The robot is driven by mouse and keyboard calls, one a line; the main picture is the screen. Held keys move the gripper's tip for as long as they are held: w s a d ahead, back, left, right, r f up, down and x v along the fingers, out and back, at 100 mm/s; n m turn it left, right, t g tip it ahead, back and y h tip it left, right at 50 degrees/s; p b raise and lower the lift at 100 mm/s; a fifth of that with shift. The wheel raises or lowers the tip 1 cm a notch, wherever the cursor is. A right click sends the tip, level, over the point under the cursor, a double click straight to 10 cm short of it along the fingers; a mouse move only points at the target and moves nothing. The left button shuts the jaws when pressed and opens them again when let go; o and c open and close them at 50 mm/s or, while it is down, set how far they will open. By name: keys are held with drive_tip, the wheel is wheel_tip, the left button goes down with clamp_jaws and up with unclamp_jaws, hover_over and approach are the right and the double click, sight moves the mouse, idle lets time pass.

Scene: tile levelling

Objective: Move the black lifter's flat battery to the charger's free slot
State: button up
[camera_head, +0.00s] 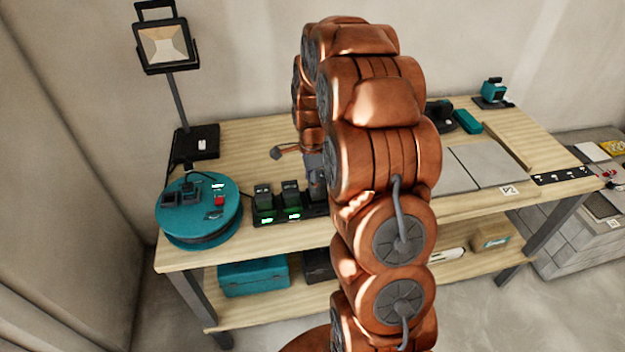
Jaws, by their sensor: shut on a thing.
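The charger (272,217) is a black strip on the workbench, left of my arm. Two dark batteries, a left one (263,197) and a right one (290,193), stand upright in its slots above green lights. Its right end is hidden behind my arm. My gripper (316,178) points down over that right part, shut on a dark block that I take to be the flat battery; the arm covers much of it. I cannot tell if this block touches the charger. The black lifter (441,114) stands at the back of the bench, right of my arm, partly hidden.
A teal cable reel (200,225) stands left of the charger, and a work lamp (195,145) behind it. A mallet-like tool (277,152) lies behind the charger. Grey tiles (485,166), a teal case (467,121) and a teal lifter (493,92) are to the right.

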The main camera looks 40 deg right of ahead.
drive_tip(key=shift+f+b, duration=0.8)
drive_tip(key=shift+f, duration=0.5)
idle(1.8)
drive_tip(key=o, duration=1.2)
drive_tip(key=shift+o, duration=0.2)
drive_tip(key=shift+r, duration=0.1)
wheel_tip(320, 180, up, 12)
drive_tip(key=shift+f, duration=0.1)
drive_tip(key=s+a+r+n, duration=0.4)
drive_tip(key=s+a+n, duration=0.8)
drive_tip(key=s+a, duration=0.25)
drive_tip(key=s+a+n+g, duration=0.1)
drive_tip(key=s+a+n, duration=0.1)
drive_tip(key=s+n, duration=0.3)
drive_tip(key=s+a+f+n, duration=0.1)
drive_tip(key=s+a+n, duration=0.2)
drive_tip(key=s, duration=0.8)
drive_tip(key=n, duration=0.2)
drive_tip(key=shift+s+n+g, duration=0.25)
drive_tip(key=shift+n+g, duration=0.05)
drive_tip(key=shift+g, duration=0.1)
